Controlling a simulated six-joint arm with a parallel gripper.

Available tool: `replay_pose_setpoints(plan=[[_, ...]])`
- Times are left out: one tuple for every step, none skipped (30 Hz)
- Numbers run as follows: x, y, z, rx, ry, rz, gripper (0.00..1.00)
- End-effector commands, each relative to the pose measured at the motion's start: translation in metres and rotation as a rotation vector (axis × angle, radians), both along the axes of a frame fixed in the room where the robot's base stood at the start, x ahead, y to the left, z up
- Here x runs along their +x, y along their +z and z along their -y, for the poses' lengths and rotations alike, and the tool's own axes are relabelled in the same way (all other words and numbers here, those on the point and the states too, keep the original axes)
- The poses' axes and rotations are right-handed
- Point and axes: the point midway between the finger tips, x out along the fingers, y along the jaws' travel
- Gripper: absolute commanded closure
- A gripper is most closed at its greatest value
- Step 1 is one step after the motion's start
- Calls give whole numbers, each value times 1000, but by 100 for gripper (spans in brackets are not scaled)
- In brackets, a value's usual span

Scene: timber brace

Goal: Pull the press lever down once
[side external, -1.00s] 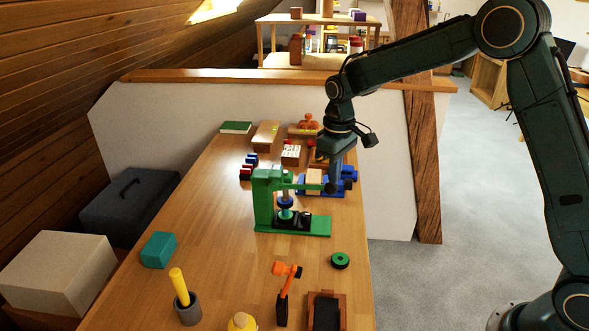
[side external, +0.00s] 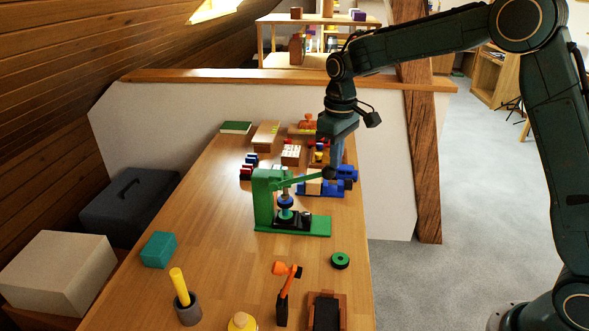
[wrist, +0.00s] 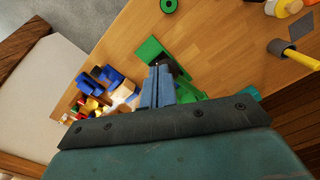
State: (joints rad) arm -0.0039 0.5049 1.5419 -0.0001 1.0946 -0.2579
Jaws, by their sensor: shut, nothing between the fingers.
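The green press (side external: 264,205) stands on the bench with its green base plate toward the right. Its green lever arm (side external: 308,178) slopes up to the right and ends in a dark round knob (side external: 329,173). A blue and black ram part (side external: 286,201) hangs below the arm over a black block (side external: 293,219). My gripper (side external: 335,166) is shut and empty, its fingertips right at the knob; whether they touch it I cannot tell. In the wrist view my gripper (wrist: 160,68) covers part of the green press (wrist: 186,90).
A blue vise-like piece (side external: 330,187) with a wooden block is just behind the press. A green ring (side external: 340,260), an orange-headed tool (side external: 287,283) and a grey cup with a yellow handle (side external: 187,307) are in front.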

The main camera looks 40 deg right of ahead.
Motion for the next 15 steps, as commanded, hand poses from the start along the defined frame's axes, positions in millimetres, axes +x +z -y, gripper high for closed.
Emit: replay_pose_setpoints(plan=[[0,3,0,0,0,0,100],[0,4,0,0,0,0,100],[0,6,0,0,0,-1,100],[0,8,0,0,0,0,100],[0,9,0,0,0,0,100],[0,11,0,0,0,1,100],[0,13,0,0,0,1,100],[0,14,0,0,0,1,100],[0,16,0,0,0,1,100],[0,18,0,0,0,1,100],[0,19,0,0,0,1,100],[0,21,0,0,0,1,100],[0,23,0,0,0,1,100],[0,24,0,0,0,1,100],[0,26,0,0,0,1,100]])
